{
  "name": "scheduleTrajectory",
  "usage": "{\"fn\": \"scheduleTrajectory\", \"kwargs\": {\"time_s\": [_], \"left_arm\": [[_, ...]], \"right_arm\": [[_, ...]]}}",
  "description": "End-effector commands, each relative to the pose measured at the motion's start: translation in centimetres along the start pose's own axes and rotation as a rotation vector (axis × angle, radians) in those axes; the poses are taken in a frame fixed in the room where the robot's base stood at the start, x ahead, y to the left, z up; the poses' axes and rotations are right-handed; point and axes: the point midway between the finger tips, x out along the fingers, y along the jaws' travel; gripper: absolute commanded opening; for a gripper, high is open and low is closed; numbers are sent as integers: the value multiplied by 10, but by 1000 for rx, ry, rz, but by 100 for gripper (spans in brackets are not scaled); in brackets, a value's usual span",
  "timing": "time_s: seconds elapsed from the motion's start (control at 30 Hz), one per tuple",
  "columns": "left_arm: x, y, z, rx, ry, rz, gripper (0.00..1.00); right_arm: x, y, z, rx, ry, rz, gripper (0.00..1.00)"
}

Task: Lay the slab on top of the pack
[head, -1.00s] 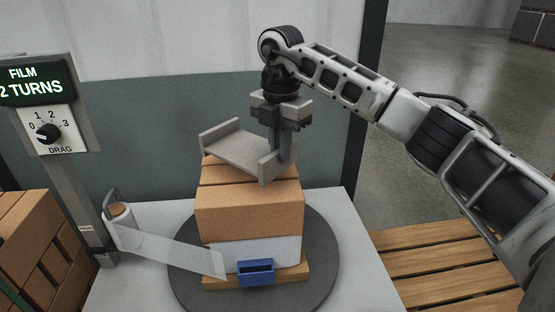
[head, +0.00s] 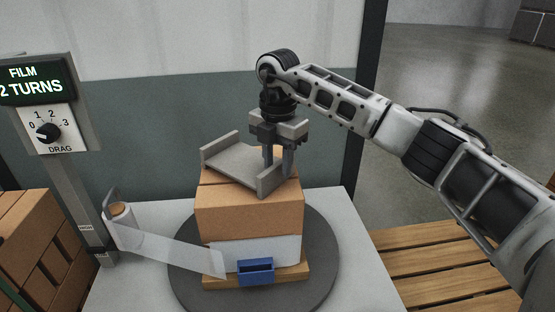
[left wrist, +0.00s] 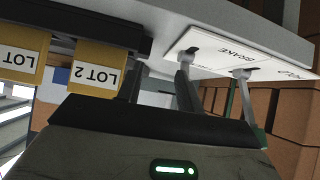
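The slab (head: 240,161) is a grey plate with a raised lip at each end. It lies turned at an angle on top of the pack and appears to rest on it. The pack (head: 249,218) is a stack of brown cartons with a white band low down, on a wooden base. My right gripper (head: 278,164) is open, its fingers apart on either side of the slab's right lip. My left gripper (left wrist: 159,88) is out of the head view; in the left wrist view its fingers stand apart with nothing between them.
The pack stands on a dark round turntable (head: 325,258). Film runs from a roll (head: 121,215) to the pack's lower front, near a blue clip (head: 256,271). A dial post (head: 50,133) stands left. The left wrist view shows a BRAKE lever plate (left wrist: 235,57) and yellow LOT tags (left wrist: 96,73).

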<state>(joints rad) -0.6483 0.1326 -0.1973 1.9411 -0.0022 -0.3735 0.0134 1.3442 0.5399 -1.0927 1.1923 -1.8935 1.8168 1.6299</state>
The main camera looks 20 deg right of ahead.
Motion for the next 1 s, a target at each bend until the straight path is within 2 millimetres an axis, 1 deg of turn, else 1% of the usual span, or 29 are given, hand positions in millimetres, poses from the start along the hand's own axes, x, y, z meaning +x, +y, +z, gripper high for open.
{"fn": "scheduleTrajectory", "kwargs": {"time_s": [0.13,0.27,0.37,0.6,0.7,0.83,1.0], "left_arm": [[0,0,-1,0,0,0,36],[-1,0,-1,0,0,-1,36],[-1,0,-1,0,0,-1,36],[-1,0,-1,1,0,0,36],[-1,0,0,0,0,0,36],[-1,0,0,1,-1,0,36],[-1,0,0,1,-1,0,36]], "right_arm": [[-1,0,0,0,0,0,34],[-12,0,0,0,-2,2,34],[-29,1,0,0,-2,5,34],[-81,1,0,-1,-1,5,34],[-99,1,0,0,-2,4,34],[-115,1,0,0,-1,3,34],[-123,0,0,0,0,2,34]]}}
